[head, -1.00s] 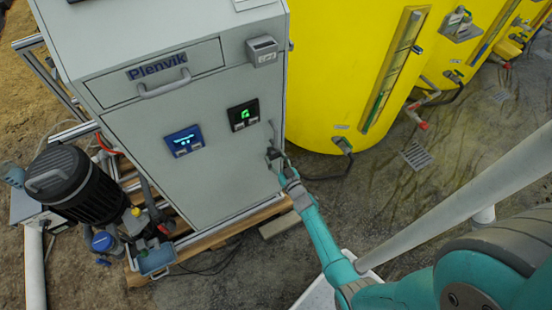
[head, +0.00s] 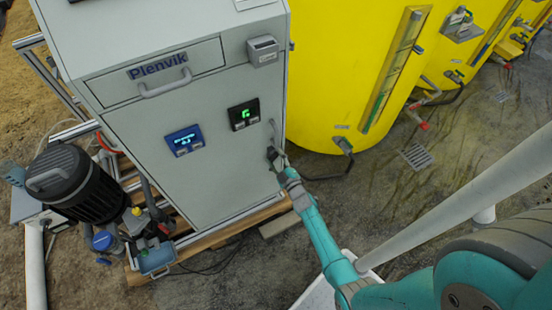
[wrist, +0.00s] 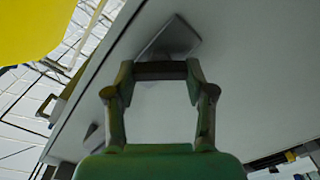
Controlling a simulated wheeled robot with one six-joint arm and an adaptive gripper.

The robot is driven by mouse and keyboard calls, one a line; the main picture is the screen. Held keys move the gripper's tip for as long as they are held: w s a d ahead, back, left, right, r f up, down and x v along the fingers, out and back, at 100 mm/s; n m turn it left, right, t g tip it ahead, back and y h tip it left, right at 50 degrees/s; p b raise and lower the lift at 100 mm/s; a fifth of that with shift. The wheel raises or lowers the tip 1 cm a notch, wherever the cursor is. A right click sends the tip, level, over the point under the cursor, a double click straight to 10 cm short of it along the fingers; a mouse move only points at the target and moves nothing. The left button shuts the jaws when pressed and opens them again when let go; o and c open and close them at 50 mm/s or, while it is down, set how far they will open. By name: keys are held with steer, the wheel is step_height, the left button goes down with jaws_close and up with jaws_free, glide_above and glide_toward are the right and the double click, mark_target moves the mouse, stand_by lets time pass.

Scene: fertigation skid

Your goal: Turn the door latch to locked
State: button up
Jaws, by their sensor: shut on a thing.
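The grey cabinet door (head: 215,180) faces me in the head view. My gripper (head: 277,157) is at its right edge, below the green display. In the wrist view my gripper (wrist: 160,72) has its two fingers on either end of a short dark bar (wrist: 160,70), which I take to be the door latch. The gripper is shut on it, close to the door face. In the head view the gripper hides most of the latch, so its exact angle cannot be told.
The drawer handle (head: 165,84), blue display (head: 184,140) and green display (head: 243,115) are on the cabinet. A yellow tank (head: 345,70) stands close on the right. A black pump (head: 75,185) is at left.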

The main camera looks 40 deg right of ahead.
steer(key=n, duration=0.4)
steer(key=shift+f+n, duration=0.1)
steer(key=shift+n, duration=0.3)
steer(key=shift+a+f+n, duration=0.1)
steer(key=shift+n, duration=2.1)
steer(key=o, duration=1.2)
steer(key=shift+c, duration=0.2)
steer(key=v, duration=1.2)
steer(key=shift+a, duration=0.1)
